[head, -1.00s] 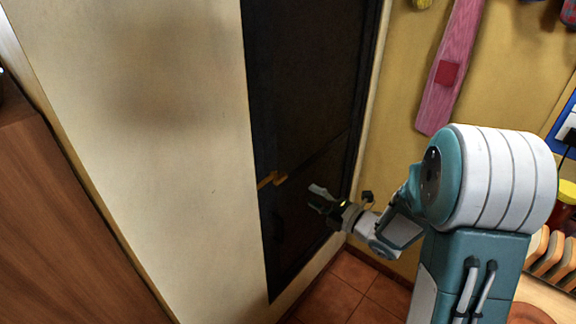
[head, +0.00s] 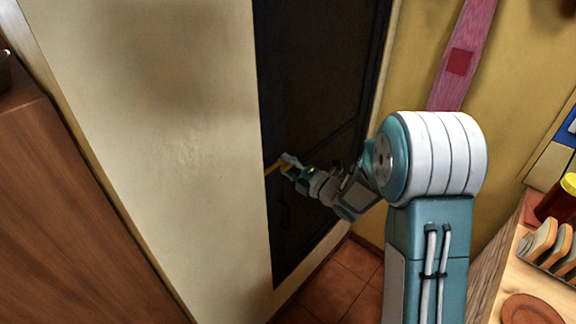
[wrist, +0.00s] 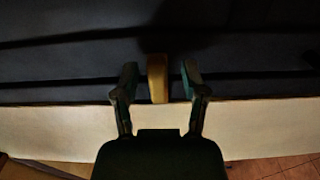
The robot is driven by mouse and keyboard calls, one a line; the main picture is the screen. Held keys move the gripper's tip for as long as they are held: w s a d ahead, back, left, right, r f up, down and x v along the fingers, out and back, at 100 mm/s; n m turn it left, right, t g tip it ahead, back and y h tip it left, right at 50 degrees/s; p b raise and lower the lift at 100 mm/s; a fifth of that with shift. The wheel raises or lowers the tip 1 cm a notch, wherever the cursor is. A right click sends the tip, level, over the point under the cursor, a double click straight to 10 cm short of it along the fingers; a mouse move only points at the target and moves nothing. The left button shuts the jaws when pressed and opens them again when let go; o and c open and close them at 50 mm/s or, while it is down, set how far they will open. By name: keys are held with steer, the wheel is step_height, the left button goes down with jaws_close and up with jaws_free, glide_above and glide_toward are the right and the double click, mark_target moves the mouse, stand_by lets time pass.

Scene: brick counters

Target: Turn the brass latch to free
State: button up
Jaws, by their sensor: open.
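The brass latch (head: 273,167) is a small yellow bar on the left edge of the dark door (head: 318,75) in the head view. In the wrist view the brass latch (wrist: 157,78) stands upright in the picture, between the two fingers. My gripper (head: 287,166) is open at the latch in the head view and hides part of it. In the wrist view my gripper (wrist: 158,84) has a finger on each side of the latch, with a gap showing on both sides.
A cream wall (head: 190,150) borders the door on the left, with a brown wooden cabinet (head: 70,210) nearer. At right stands a wooden counter (head: 505,265) with a rack of slices (head: 545,240) and a red jar with a yellow lid (head: 560,200). Tiled floor (head: 335,285) shows below.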

jaws_close()
steer(key=shift+m, duration=0.3)
steer(key=m, duration=0.3)
steer(key=shift+f+m, duration=0.15)
steer(key=shift+m, duration=0.25)
steer(key=m, duration=0.4)
steer(key=shift+s, duration=0.1)
steer(key=m, duration=0.5)
steer(key=shift+m, duration=2.3)
